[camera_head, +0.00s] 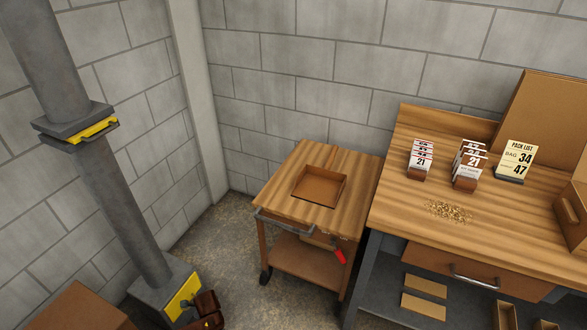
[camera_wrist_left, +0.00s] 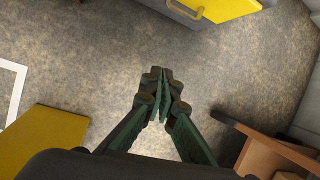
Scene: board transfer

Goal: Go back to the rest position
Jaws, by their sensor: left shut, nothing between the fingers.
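My left gripper (camera_wrist_left: 163,82) is in the left wrist view, with its dark green fingers together and nothing between them. It points down over bare speckled floor. My right gripper is in neither view.
A wooden cart (camera_head: 360,187) with a square tray (camera_head: 320,186) stands by the block wall. To its right, a workbench (camera_head: 398,200) holds number cards (camera_head: 420,155), a pack list sign (camera_head: 515,158) and scattered small pieces (camera_head: 449,211). A cardboard box (camera_head: 75,310) sits bottom left.

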